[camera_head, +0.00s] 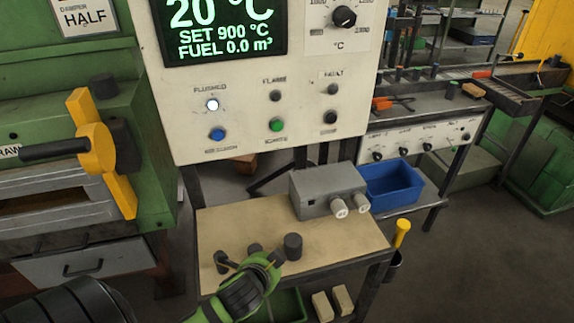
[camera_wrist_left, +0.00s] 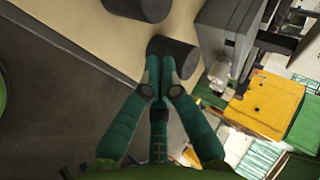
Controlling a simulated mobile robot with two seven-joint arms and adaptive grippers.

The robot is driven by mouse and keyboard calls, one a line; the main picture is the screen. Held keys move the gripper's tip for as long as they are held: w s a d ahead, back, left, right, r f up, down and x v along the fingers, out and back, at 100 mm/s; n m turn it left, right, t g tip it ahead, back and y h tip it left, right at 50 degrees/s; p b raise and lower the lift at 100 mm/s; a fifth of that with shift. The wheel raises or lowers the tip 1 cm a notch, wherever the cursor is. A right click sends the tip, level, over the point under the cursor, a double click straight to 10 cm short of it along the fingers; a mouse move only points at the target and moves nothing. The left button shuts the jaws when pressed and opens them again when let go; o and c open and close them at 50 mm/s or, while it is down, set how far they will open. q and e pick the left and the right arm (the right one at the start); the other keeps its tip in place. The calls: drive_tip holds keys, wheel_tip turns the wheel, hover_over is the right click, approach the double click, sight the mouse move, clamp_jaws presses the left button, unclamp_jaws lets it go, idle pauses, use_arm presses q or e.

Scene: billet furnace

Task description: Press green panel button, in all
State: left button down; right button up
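The green button (camera_head: 276,125) sits in the lower row of the cream control panel (camera_head: 180,112), between a blue button (camera_head: 217,134) and a black button (camera_head: 330,117). My left gripper (camera_head: 272,262) is low over the wooden bench top, below and apart from the panel. In the left wrist view its fingers (camera_wrist_left: 158,68) meet at the tips, with nothing seen held between them. A dark cylinder (camera_wrist_left: 172,55) lies just beyond the tips; it also shows in the head view (camera_head: 293,246). My right gripper is not in view.
A white lamp (camera_head: 212,104) is lit; the flame lamp (camera_head: 275,95) and fault lamp (camera_head: 333,88) look dark. The display (camera_head: 225,30) reads 20 °C. A grey box (camera_head: 318,187) with two pale knobs stands on the bench (camera_head: 235,222). A blue bin (camera_head: 390,182) is right of it.

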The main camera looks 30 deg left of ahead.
sight(277, 126)
use_arm(q)
drive_tip(key=w+a+r+m+t+h, duration=0.1)
drive_tip(key=w+r+m+t, duration=0.3)
drive_tip(key=r+m, duration=0.4)
drive_tip(key=w+a+r+m+t, duration=0.2)
drive_tip(key=w+r+m+t, duration=0.3)
drive_tip(key=r, duration=0.8)
drive_tip(key=w+m, duration=0.2)
drive_tip(key=m, duration=0.1)
drive_tip(key=shift+w+r+h, duration=0.3)
drive_tip(key=shift+r+h, duration=0.05)
drive_tip(key=shift+h, duration=0.05)
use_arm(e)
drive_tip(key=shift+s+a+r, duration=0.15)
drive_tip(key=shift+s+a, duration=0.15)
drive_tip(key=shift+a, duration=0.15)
use_arm(q)
drive_tip(key=w+a+b, duration=0.1)
drive_tip(key=w+a, duration=0.4)
drive_tip(key=a, duration=0.1)
drive_tip(key=shift+w+a, duration=0.4)
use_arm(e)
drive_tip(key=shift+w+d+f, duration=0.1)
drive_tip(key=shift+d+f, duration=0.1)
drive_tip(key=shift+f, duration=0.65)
use_arm(q)
drive_tip(key=shift+a, duration=0.1)
drive_tip(key=shift+w+a, duration=0.2)
drive_tip(key=shift+w, duration=0.05)
